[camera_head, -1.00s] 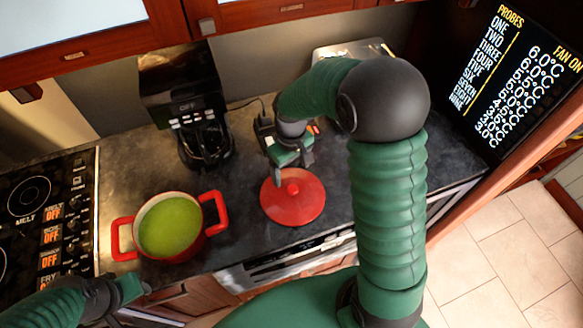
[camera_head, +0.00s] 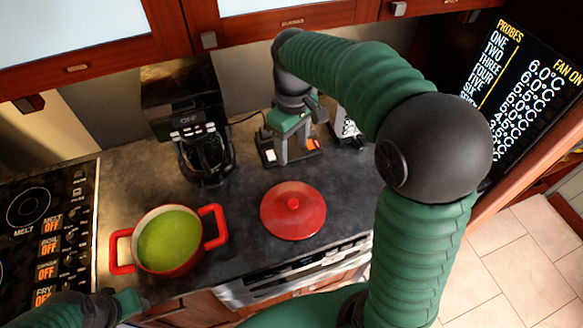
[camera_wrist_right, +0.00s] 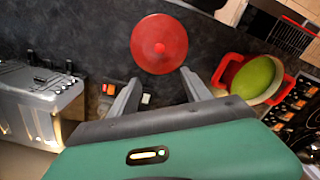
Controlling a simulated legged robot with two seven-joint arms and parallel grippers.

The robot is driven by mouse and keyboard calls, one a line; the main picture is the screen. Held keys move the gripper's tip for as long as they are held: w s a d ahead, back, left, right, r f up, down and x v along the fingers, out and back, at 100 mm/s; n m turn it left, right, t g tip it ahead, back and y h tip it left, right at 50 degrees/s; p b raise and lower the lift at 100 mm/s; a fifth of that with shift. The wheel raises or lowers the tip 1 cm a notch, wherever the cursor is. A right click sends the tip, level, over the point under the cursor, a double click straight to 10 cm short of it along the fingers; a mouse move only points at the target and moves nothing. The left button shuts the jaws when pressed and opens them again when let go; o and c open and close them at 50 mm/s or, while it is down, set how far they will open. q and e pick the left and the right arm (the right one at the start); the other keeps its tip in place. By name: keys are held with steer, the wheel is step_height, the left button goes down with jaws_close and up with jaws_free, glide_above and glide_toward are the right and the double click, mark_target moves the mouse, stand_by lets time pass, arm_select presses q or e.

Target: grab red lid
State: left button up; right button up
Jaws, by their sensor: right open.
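The red lid (camera_head: 293,211) lies flat on the dark countertop with its round knob up, to the right of the red pot. It also shows in the right wrist view (camera_wrist_right: 158,44), just beyond the fingertips. My right gripper (camera_head: 293,156) is open and empty, behind the lid and apart from it, with its fingers pointing down. In the right wrist view its two fingers (camera_wrist_right: 160,78) are spread wide. My left gripper (camera_head: 122,303) is partly in view at the bottom left, and its jaws cannot be made out.
The red pot (camera_head: 167,263) with green contents stands left of the lid. A black coffee maker (camera_head: 190,120) stands behind the pot. A toaster (camera_wrist_right: 40,100) shows at left in the right wrist view. The stovetop (camera_head: 35,205) is at far left. Counter around the lid is clear.

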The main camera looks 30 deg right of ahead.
steer(key=f+n+p, duration=0.1)
steer(key=f+n, duration=0.1)
steer(key=n, duration=0.1)
steer(key=d+f+n, duration=0.1)
steer(key=f+n, duration=0.2)
steer(key=n, duration=0.1)
steer(key=s+d+f+n+y+p, duration=0.1)
steer(key=f+n, duration=0.1)
steer(key=n, duration=0.1)
steer(key=shift+d+f+n+p, duration=0.2)
steer(key=shift+f+n+p, duration=0.1)
steer(key=shift+c, duration=0.6)
steer(key=n+p, duration=0.1)
glide_above(294, 201)
steer(key=f, duration=1.2)
steer(key=shift+d+f, duration=0.1)
steer(key=shift+d, duration=0.1)
steer(key=f+p, duration=0.1)
steer(key=f, duration=0.4)
steer(key=shift+s+a+p, duration=0.1)
steer(key=shift+a+p, duration=0.1)
steer(key=shift+p, duration=0.2)
steer(key=shift+f, duration=0.2)
steer(key=shift+r, duration=0.1)
steer(key=c, duration=0.8)
jaws_close()
